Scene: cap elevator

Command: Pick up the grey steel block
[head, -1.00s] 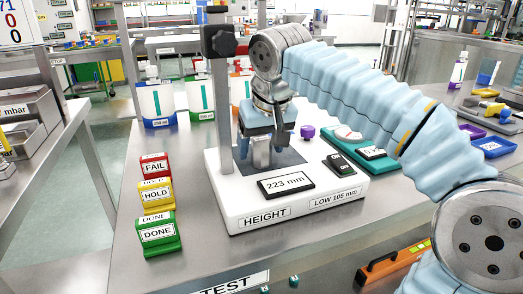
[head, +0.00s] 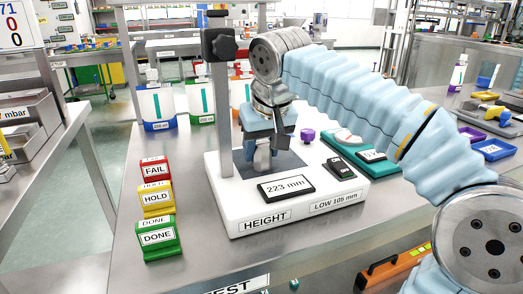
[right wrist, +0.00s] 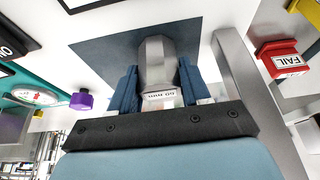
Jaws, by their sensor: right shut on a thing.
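The grey steel block (right wrist: 156,62) is a faceted metal piece with a small "60 mm" label, seen in the right wrist view. In the head view the block (head: 262,160) is at the dark square plate (head: 291,161) of the white height gauge (head: 230,206), partly hidden by my gripper. My right gripper (head: 263,150) reaches down over it, its blue fingers on either side. In the right wrist view the gripper (right wrist: 158,85) is shut on the block. I cannot tell whether the block touches the plate. My left gripper is not in view.
The gauge's grey post (head: 222,110) stands just left of my gripper. A purple knob (head: 307,136) and a teal scale (head: 372,166) are to the right. FAIL, HOLD and DONE blocks (head: 157,200) stand at left. Bottles (head: 157,106) stand behind.

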